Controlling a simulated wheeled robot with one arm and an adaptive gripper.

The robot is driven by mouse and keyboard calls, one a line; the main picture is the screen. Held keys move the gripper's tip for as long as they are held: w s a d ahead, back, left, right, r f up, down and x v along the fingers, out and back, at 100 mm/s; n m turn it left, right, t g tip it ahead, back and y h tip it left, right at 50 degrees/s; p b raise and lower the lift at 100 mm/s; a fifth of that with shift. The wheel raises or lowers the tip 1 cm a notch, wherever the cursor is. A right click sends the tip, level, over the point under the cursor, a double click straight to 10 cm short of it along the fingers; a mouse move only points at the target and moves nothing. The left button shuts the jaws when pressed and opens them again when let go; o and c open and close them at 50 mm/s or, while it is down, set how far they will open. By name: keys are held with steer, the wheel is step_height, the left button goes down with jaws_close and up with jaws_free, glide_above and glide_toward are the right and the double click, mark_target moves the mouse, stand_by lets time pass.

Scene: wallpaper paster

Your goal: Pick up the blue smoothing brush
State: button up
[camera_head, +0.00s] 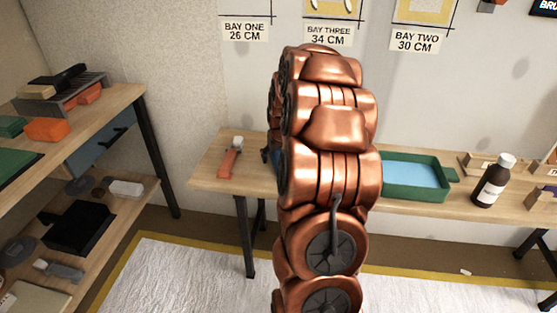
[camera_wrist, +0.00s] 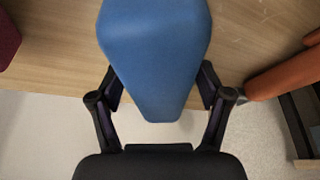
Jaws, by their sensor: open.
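A blue piece (camera_wrist: 155,50), which looks like part of the blue smoothing brush, fills the upper middle of the wrist view. It tapers toward my gripper and sticks out past the edge of the wooden table. My gripper (camera_wrist: 159,88) is open, with one dark finger on each side of the blue piece. I cannot tell whether either finger touches it. In the head view my copper arm hides most of this spot; only a small bit of blue (camera_head: 278,158) shows at the arm's left edge.
An orange-handled tool (camera_head: 230,158) lies left of my arm on the wooden table (camera_head: 207,180). A green tray (camera_head: 411,192) and a dark bottle (camera_head: 491,184) stand to the right. A shelf unit (camera_head: 140,92) with several items is at the far left. An orange item (camera_wrist: 288,72) is right of my gripper.

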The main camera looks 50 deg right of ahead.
steer(key=shift+f, duration=0.2)
stand_by(0.3)
jaws_close()
stand_by(0.5)
